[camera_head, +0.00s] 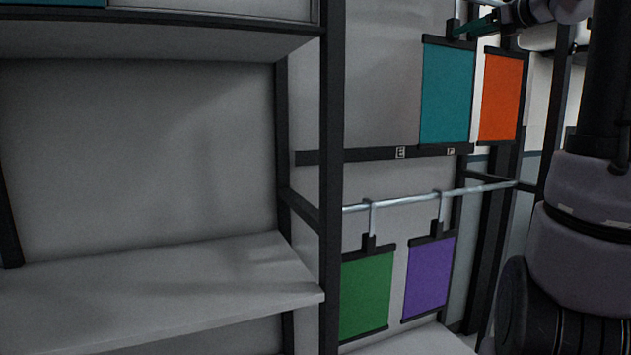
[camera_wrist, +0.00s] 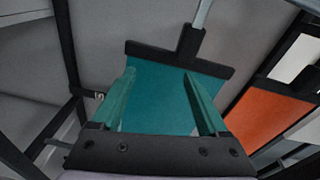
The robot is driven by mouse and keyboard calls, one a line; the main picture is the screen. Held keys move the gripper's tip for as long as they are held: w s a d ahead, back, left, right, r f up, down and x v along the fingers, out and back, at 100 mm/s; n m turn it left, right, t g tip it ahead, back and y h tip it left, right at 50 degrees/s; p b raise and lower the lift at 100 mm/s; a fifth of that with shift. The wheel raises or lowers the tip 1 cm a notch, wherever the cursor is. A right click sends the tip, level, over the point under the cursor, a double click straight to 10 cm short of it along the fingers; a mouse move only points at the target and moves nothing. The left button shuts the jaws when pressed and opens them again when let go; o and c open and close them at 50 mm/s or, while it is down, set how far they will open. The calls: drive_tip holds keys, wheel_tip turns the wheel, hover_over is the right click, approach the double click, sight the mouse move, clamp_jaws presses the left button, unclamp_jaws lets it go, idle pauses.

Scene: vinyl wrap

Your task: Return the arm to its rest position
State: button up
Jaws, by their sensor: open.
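My gripper (camera_head: 474,27) is at the upper right of the head view, close to the top of a teal panel (camera_head: 446,92) hanging on the rack. In the wrist view my gripper (camera_wrist: 158,76) has its two teal fingers spread apart, with the teal panel (camera_wrist: 158,100) between and beyond them. A black clip (camera_wrist: 190,42) holds this panel's top bar on a hook. I see nothing gripped. Whether the fingers touch the panel I cannot tell. My arm fills the right edge of the head view.
An orange panel (camera_head: 501,97) hangs right of the teal one. Green (camera_head: 367,295) and purple (camera_head: 429,277) panels hang from a lower metal rail (camera_head: 405,198). A black post (camera_head: 333,180) and an empty grey shelf (camera_head: 150,290) stand left.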

drive_tip(key=s+a+f+n+g, duration=0.6)
drive_tip(key=s+a+f+n, duration=0.7)
drive_tip(key=a+f, duration=0.25)
drive_tip(key=s+a+f+n+g+h, duration=0.2)
drive_tip(key=s+a+f+n+h, duration=0.1)
drive_tip(key=s+f+n, duration=0.9)
drive_tip(key=shift+s+f+n+g+h, duration=0.35)
drive_tip(key=shift+f+n+h, duration=0.15)
drive_tip(key=shift+f+h, duration=0.15)
